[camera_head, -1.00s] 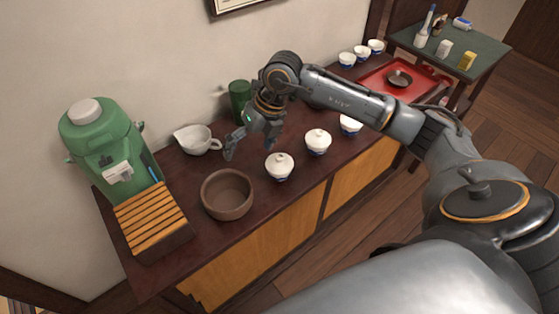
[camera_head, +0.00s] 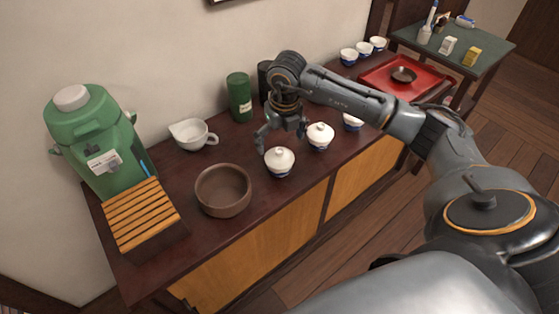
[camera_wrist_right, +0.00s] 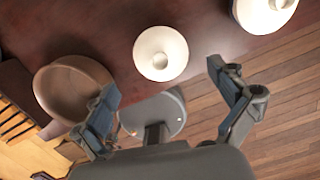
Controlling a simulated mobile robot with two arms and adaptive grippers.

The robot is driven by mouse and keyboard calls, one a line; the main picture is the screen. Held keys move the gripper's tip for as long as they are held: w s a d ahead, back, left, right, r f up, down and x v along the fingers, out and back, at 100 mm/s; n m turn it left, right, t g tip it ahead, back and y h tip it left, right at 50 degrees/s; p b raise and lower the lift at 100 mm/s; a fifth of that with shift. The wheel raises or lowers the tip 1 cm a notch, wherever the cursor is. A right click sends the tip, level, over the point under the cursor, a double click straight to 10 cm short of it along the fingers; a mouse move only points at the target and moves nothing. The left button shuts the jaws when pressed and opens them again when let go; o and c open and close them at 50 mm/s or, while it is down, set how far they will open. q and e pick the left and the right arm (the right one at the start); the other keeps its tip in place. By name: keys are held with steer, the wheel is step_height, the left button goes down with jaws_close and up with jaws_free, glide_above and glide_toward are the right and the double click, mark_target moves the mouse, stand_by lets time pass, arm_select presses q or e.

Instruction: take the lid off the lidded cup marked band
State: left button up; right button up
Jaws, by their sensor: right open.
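Several white lidded cups with blue lower parts stand along the front of the dark sideboard. The nearest lidded cup (camera_head: 280,162) has its lid on, with a small knob; it also shows in the right wrist view (camera_wrist_right: 160,53). A second lidded cup (camera_head: 320,137) stands to its right, and a third cup (camera_head: 353,122) is partly hidden by my arm. I cannot tell which one is marked band. My right gripper (camera_head: 281,137) is open and empty, just above and behind the nearest cup. In the right wrist view its fingers (camera_wrist_right: 163,78) are spread below that cup. My left gripper is not in view.
A brown bowl (camera_head: 223,190) stands left of the nearest cup. Behind are a white spouted cup (camera_head: 192,136), a green canister (camera_head: 239,98) and a dark canister (camera_head: 264,80). A green dispenser (camera_head: 90,135) and slatted box (camera_head: 145,215) are at left, a red tray (camera_head: 380,83) at right.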

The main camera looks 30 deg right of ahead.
mark_target(280, 151)
steer(key=f+b, duration=0.2)
steer(key=f, duration=0.1)
steer(key=w+f+b, duration=0.1)
steer(key=f, duration=0.1)
steer(key=shift+d, duration=0.1)
steer(key=shift+r, duration=0.15)
steer(key=shift+s, duration=0.1)
steer(key=c, duration=1.4)
steer(key=shift+s, duration=0.15)
steer(key=shift+c, duration=0.9)
